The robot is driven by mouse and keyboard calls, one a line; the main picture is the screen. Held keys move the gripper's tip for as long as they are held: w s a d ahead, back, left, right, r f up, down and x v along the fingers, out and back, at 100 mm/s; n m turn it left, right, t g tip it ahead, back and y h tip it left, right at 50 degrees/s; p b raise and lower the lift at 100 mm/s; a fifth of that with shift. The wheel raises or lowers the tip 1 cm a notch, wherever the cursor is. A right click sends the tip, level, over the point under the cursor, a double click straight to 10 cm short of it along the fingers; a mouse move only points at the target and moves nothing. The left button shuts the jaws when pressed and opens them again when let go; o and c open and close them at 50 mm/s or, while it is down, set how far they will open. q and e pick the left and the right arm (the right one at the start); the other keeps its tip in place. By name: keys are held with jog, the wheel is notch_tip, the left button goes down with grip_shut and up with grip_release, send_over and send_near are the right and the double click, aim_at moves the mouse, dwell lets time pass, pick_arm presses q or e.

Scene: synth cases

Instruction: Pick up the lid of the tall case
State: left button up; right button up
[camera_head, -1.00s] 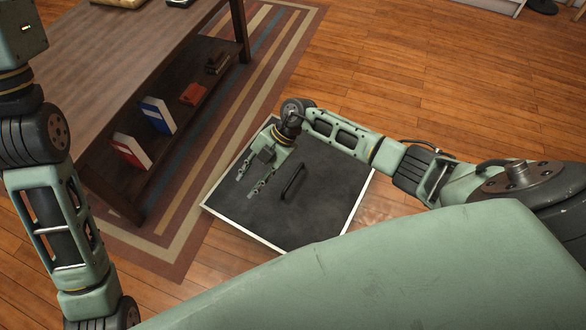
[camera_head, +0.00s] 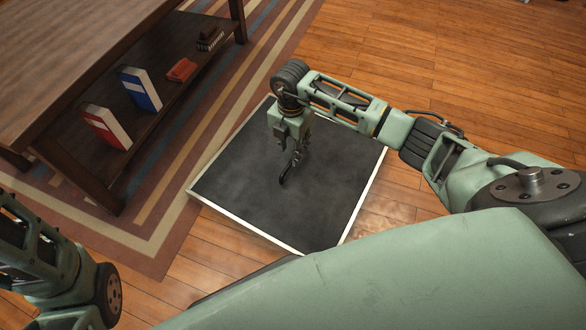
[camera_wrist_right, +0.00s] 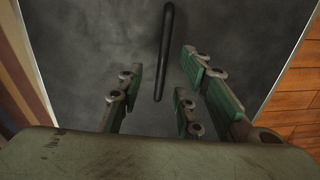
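The tall case's lid (camera_head: 235,180) is a dark grey square panel with a pale rim, seen from above on the floor side of the table. A black bar handle (camera_head: 284,180) stands at its middle, partly covered by my right gripper (camera_head: 296,160). That gripper points down over the handle. In the right wrist view, the gripper (camera_wrist_right: 165,88) is open, and the handle (camera_wrist_right: 164,50) lies lengthwise between the lines of its fingers. I cannot tell whether the fingertips reach down around it. No grip shows. My left gripper is out of view; only part of its arm shows at lower left.
A dark wooden table (camera_head: 70,50) with a lower shelf stands at upper left. The shelf holds a red-and-white book (camera_head: 106,127), a blue-and-white book (camera_head: 140,90) and small items. A striped rug (camera_head: 150,205) lies under it. Wood floor (camera_head: 440,70) at upper right is clear.

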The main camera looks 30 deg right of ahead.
jog(key=f+b, duration=0.3)
jog(key=f, duration=0.1)
jog(key=shift+d+f+b, duration=0.2)
jog(key=shift+f+b, duration=0.15)
jog(key=shift+b, duration=0.05)
jog(key=shift+r, duration=0.1)
grip_shut()
jog(key=shift+r, duration=0.15)
